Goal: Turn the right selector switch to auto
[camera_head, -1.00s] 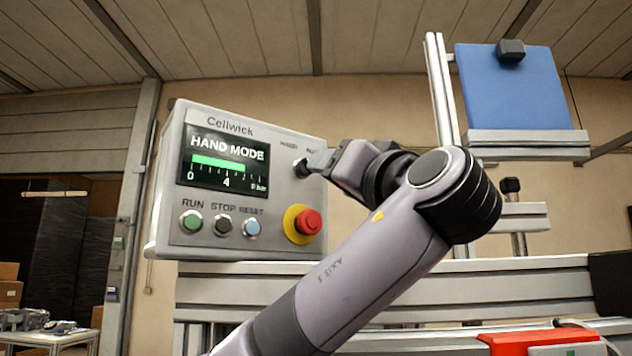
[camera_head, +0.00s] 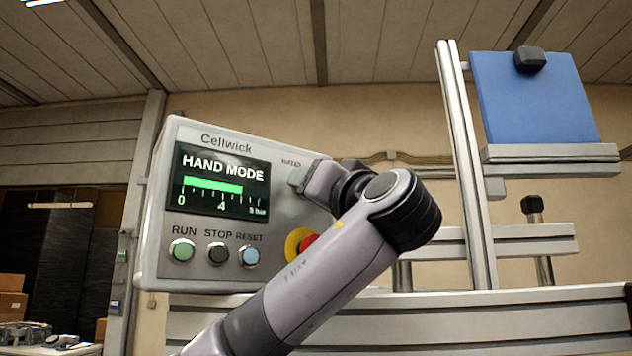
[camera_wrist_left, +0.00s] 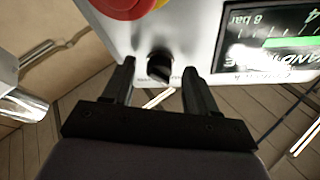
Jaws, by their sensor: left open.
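The grey control panel (camera_head: 152,220) reads HAND MODE on its display (camera_head: 222,182). One black selector switch (camera_wrist_left: 159,66) shows in the left wrist view, which sees the panel upside down. My left gripper (camera_wrist_left: 160,72) is open, with one finger on each side of the switch knob; I cannot tell whether either finger touches it. In the head view my left gripper (camera_head: 299,178) is at the panel's upper right and hides the switch and part of the label above it. My right gripper is not in view.
A red emergency stop button (camera_head: 308,243) on a yellow ring sits just below my gripper, partly hidden by my arm. RUN (camera_head: 182,250), STOP (camera_head: 217,252) and RESET (camera_head: 249,256) buttons line the panel's lower edge. An aluminium frame (camera_head: 468,170) with a blue plate (camera_head: 532,98) stands right.

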